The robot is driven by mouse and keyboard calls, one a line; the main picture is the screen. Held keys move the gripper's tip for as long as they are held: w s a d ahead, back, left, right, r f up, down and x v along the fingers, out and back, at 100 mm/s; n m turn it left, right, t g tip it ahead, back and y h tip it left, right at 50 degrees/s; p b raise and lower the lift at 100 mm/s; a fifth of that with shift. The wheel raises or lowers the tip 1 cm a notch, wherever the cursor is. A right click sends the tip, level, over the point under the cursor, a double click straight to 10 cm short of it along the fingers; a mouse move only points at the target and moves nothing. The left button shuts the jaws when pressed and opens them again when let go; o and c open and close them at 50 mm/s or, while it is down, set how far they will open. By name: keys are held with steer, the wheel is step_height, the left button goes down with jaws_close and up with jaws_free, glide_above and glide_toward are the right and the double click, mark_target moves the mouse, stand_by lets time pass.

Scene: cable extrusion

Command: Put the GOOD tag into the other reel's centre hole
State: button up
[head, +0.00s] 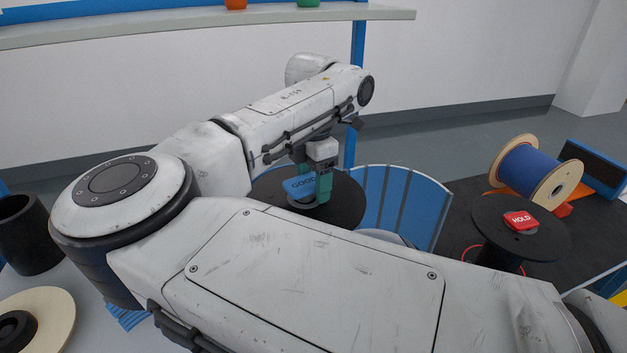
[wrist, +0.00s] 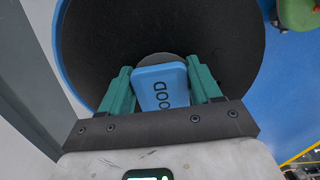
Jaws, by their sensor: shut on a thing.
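The blue GOOD tag (head: 299,187) is between the green fingers of my gripper (head: 312,186), which is shut on it. In the wrist view the GOOD tag (wrist: 162,88) sits between the fingertips, with part of its lettering showing. Behind it is a black reel (head: 345,201), whose flange (wrist: 90,45) fills much of the wrist view. The tag overlaps the reel's grey centre in both views; I cannot tell whether it touches it. Another black reel (head: 490,217) at the right has a red HOLD tag (head: 520,220) on its top centre.
A blue cable spool (head: 527,171) lies on its side at the right. A blue slatted rack (head: 402,203) stands between the two black reels. A black cup (head: 28,235) and a pale reel (head: 50,310) are at the left. A shelf (head: 200,25) runs across the top.

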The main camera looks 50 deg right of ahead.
mark_target(314, 180)
steer(key=shift+s+f+b, duration=0.15)
steer(key=shift+f+b, duration=0.55)
steer(key=shift+f, duration=0.2)
steer(key=o, duration=0.8)
steer(key=shift+f, duration=0.1)
steer(key=shift+a+r+p, duration=0.1)
steer(key=shift+r+p, duration=2.95)
steer(key=shift+r, duration=2.7)
